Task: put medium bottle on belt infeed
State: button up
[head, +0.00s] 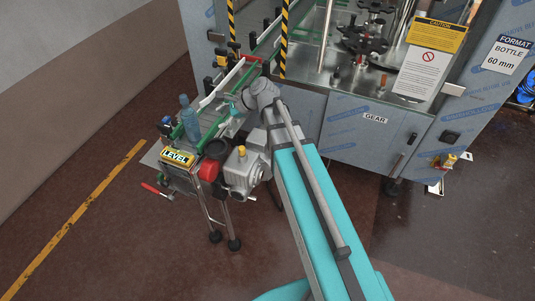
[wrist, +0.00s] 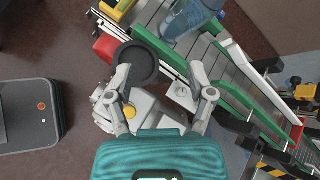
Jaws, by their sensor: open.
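A clear blue bottle (head: 189,122) stands upright near the front end of the belt infeed, a narrow conveyor (head: 213,116) with green side rails. In the wrist view, part of the bottle (wrist: 190,18) shows at the top edge, over the grey belt (wrist: 238,72). My gripper (wrist: 160,78) is open, with nothing between its fingers, and apart from the bottle. In the head view, my gripper (head: 234,108) is beside the conveyor, to the right of the bottle; its fingers are too small there to make out.
A black round dish (wrist: 137,63) and a grey motor unit (head: 244,171) sit beside the conveyor. A red knob (head: 208,170) and a yellow LEVEL sign (head: 178,157) are at its front end. A red bar (head: 252,58) crosses farther back. The machine cabinet (head: 365,131) stands right.

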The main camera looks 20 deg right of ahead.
jog(key=s+d+f+n+g+h, duration=0.2)
jog(key=s+d+f+n+h, duration=0.1)
jog(key=s+d+n, duration=0.3)
jog(key=s+d+f+n+g+h, duration=0.2)
jog(key=s+d+f+n+h, duration=0.2)
jog(key=s+n, duration=0.5)
jog(key=shift+s+d+n+h, duration=0.3)
jog(key=shift+d+n+h, duration=0.65)
jog(key=shift+h, duration=0.25)
